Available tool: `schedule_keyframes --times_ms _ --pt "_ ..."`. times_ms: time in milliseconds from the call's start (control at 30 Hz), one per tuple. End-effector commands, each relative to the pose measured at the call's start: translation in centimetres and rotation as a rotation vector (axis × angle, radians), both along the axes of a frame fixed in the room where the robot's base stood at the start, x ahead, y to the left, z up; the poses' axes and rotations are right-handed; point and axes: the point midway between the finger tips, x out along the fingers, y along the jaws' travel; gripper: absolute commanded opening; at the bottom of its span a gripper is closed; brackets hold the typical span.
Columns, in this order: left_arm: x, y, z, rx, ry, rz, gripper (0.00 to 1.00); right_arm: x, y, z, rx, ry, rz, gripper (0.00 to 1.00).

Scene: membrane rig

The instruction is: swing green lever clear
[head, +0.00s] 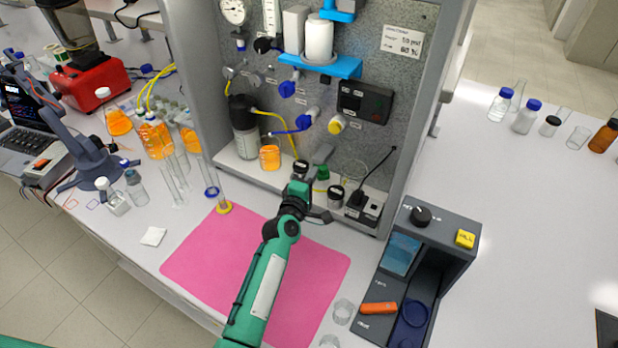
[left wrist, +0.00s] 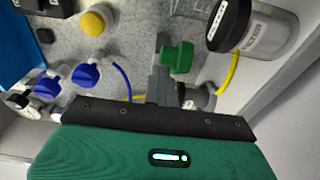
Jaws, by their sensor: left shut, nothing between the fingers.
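The green lever (head: 322,173) sits low on the grey panel of the rig. In the left wrist view its green handle (left wrist: 178,57) shows clearly, close to the panel. My left gripper (head: 321,157) reaches in over the pink mat, with its fingers shut and empty. In the left wrist view the grey fingers (left wrist: 162,78) lie just left of the handle, very close to it. I cannot tell whether they touch it. The lever's lower part is partly hidden by the gripper. My right gripper is not in view.
Black-capped jars (head: 335,196) stand on the rig's shelf close by the gripper. A yellow knob (head: 336,125) and blue knobs (head: 304,121) sit above the lever. A yellow tube (left wrist: 230,75) runs near it.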

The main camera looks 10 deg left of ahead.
Motion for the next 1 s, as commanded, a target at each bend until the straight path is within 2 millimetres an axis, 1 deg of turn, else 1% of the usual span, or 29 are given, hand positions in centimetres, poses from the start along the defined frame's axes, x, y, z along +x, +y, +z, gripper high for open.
schedule_keyframes --times_ms 33,133,233,500,700,800,900,1000 --pt "-0.3 -0.6 -0.2 -0.001 0.007 -0.012 0.0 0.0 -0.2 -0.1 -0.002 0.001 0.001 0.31" --pt "-0.8 -0.4 -0.3 -0.002 0.006 -0.011 0.0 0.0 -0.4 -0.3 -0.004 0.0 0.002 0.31" --pt "-2.0 0.2 -0.4 -0.002 0.005 -0.007 0.0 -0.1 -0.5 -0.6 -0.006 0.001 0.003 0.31" --pt "-6.9 2.1 -0.5 -0.004 0.002 -0.002 0.0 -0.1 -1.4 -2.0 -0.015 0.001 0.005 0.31" --pt "-10.4 3.3 -0.4 -0.003 0.001 0.0 0.0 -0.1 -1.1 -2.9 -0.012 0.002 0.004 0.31" --pt "-11.7 3.7 -0.3 -0.003 0.0 0.001 0.0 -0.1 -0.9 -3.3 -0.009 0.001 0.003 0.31" --pt "-12.6 4.1 -0.2 -0.003 -0.001 0.001 0.0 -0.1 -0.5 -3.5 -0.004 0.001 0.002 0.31" --pt "-13.1 4.2 -0.1 -0.003 -0.001 0.001 0.0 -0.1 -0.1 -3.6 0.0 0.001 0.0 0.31"
